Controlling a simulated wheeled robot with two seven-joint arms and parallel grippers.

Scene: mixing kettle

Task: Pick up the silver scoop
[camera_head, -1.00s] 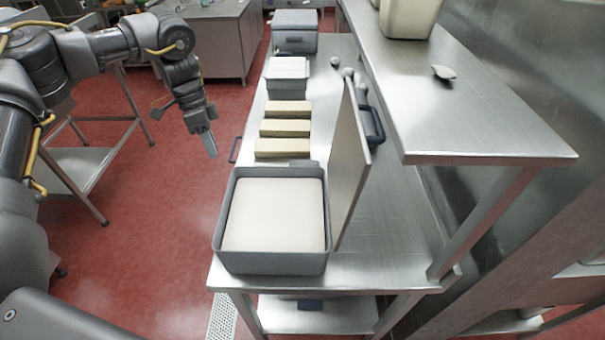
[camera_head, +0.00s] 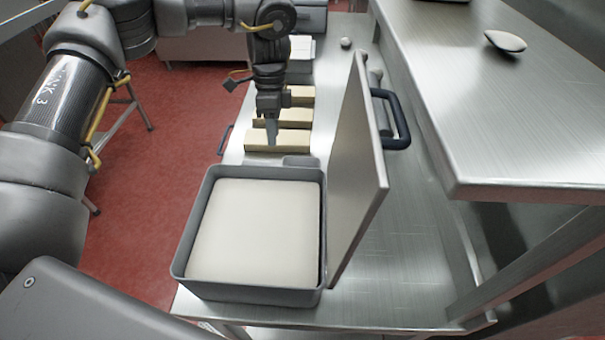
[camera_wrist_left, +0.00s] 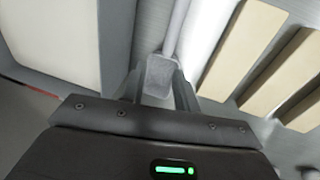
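A grey scoop-like piece with a thin straight rod (camera_wrist_left: 176,28) shows in the left wrist view, between the white-filled tray and the pale blocks. In the head view a grey piece (camera_head: 299,161) lies against the tray's far edge and is likely the same thing. My left gripper (camera_head: 271,143) points down just behind it in the head view. In the left wrist view my left gripper (camera_wrist_left: 158,88) has its fingers apart, with the grey piece between or beyond them; I see no clear grip. My right gripper is out of view.
A grey tray (camera_head: 250,291) with white contents stands at the front of the steel table. An upright panel (camera_head: 352,180) with a dark handle stands to its right. Several pale blocks (camera_head: 292,117) lie behind. A silver spoon-shaped piece (camera_head: 505,41) lies on the raised shelf (camera_head: 500,120).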

